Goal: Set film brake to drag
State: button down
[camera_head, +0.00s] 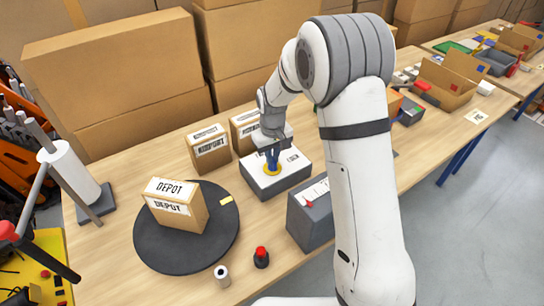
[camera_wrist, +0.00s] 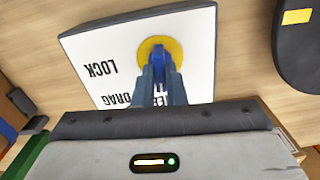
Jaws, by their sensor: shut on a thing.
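The film brake is a grey box with a white top plate (camera_head: 294,161) near the middle of the table. The plate fills the middle of the wrist view (camera_wrist: 200,30). On it is a yellow disc (camera_wrist: 147,45) with a blue knob (camera_wrist: 158,56) standing on it. Printed upside down in the wrist view are LOCK (camera_wrist: 101,68), DRAG (camera_wrist: 115,100) and a third word mostly hidden behind the fingers. My gripper (camera_wrist: 160,72) points down and is shut on the blue knob; it also shows in the head view (camera_head: 271,156). I cannot tell which word the knob points at.
A black turntable (camera_head: 160,245) with a DEPOT carton (camera_head: 178,208) stands to the left. Two small labelled cartons (camera_head: 209,150) stand close behind the brake box. A grey box (camera_head: 309,222), a red-topped button (camera_head: 261,257) and a small roll (camera_head: 222,275) stand nearer the front.

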jog(key=m+b, duration=0.1)
jog(key=m, duration=0.3)
jog(key=shift+b, duration=0.4)
jog(key=shift+m+b, duration=0.55)
jog(key=shift+m, duration=1.25)
jog(key=c, duration=1.5)
grip_release()
jog(key=shift+r, duration=0.1)
notch_tip(320, 180, up, 8)
jog(key=shift+f+b, duration=0.15)
jog(key=shift+b, duration=0.25)
